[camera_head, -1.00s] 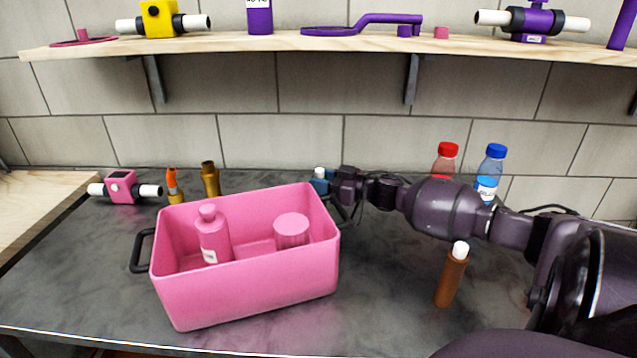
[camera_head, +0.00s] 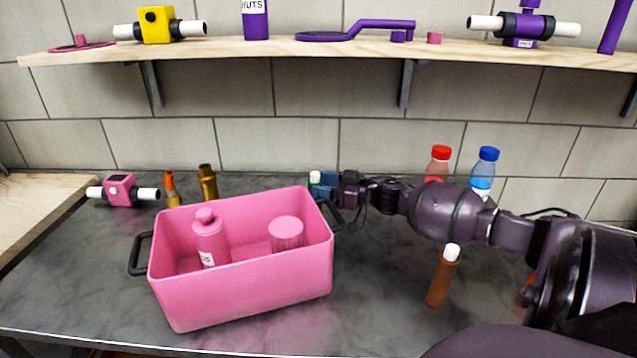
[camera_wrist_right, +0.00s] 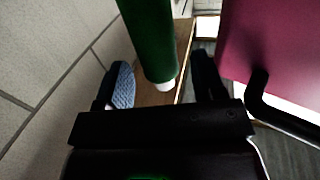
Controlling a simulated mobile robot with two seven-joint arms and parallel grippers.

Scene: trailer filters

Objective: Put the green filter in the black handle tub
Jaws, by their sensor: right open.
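The green filter (camera_wrist_right: 150,40) is a dark green cylinder with a white end in the right wrist view. In the head view only its small white and green top (camera_head: 314,178) shows, behind the right rear corner of the tub. The pink tub with black handles (camera_head: 235,292) stands on the counter. My right gripper (camera_head: 326,183) is open beside the filter, at the tub's right handle. In the wrist view its fingers (camera_wrist_right: 164,82) are apart, with the filter's white end between them; I cannot tell whether they touch it. My left gripper is not in view.
The tub holds a pink bottle (camera_head: 209,240) and a pink cylinder (camera_head: 286,233). A brown tube (camera_head: 441,280) stands under my right arm; red-capped (camera_head: 439,160) and blue-capped bottles (camera_head: 486,170) stand behind. A shelf (camera_head: 290,46) hangs above. The counter's front left is clear.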

